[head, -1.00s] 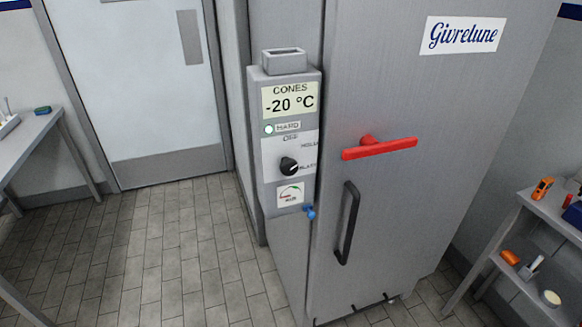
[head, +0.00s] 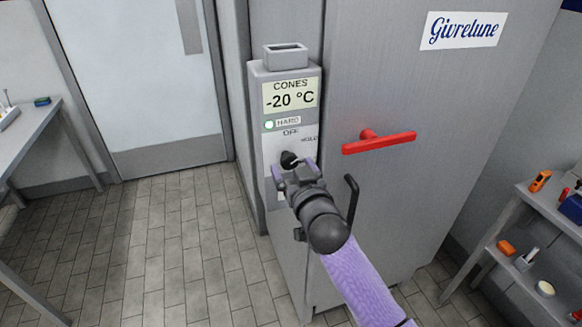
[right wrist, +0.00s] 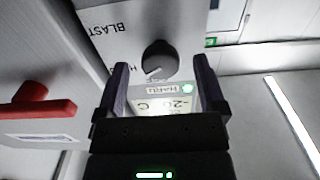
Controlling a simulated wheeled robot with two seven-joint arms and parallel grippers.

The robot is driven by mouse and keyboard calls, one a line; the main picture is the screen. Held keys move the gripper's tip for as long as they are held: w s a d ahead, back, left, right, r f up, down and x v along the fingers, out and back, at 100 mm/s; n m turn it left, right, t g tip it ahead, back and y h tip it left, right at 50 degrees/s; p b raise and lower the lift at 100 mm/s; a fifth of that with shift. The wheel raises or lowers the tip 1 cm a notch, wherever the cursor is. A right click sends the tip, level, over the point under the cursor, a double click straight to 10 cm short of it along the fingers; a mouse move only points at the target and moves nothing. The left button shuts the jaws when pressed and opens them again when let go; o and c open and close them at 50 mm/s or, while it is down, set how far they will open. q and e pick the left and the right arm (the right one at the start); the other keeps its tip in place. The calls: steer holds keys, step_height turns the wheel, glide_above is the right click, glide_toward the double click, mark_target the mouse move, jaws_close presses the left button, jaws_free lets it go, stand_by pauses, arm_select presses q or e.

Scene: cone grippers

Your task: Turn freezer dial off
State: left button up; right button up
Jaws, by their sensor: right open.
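The freezer dial (head: 289,158) is a black round knob on the grey control panel (head: 257,130), below the lettering OFF. In the right wrist view the dial (right wrist: 159,55) shows upside down, with BLAST at upper left. Its white mark points to the lower left there, near a partly hidden H; the exact setting is hard to tell. My right gripper (head: 294,169) is open in front of the dial. In the right wrist view its dark fingers (right wrist: 160,75) stand on either side of the dial with gaps, apart from it. My left gripper is not in view.
The display (head: 290,95) reads -20 °C, above a lit green lamp (head: 269,125) marked HARD. A red handle (head: 380,142) sticks out from the freezer (head: 440,90) right of the panel. A black door handle (head: 351,200) is partly behind my arm. Floor at left is clear.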

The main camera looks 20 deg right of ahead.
steer(key=shift+w, duration=0.7)
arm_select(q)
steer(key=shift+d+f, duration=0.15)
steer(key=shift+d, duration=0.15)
arm_select(e)
steer(key=shift+c, duration=0.2)
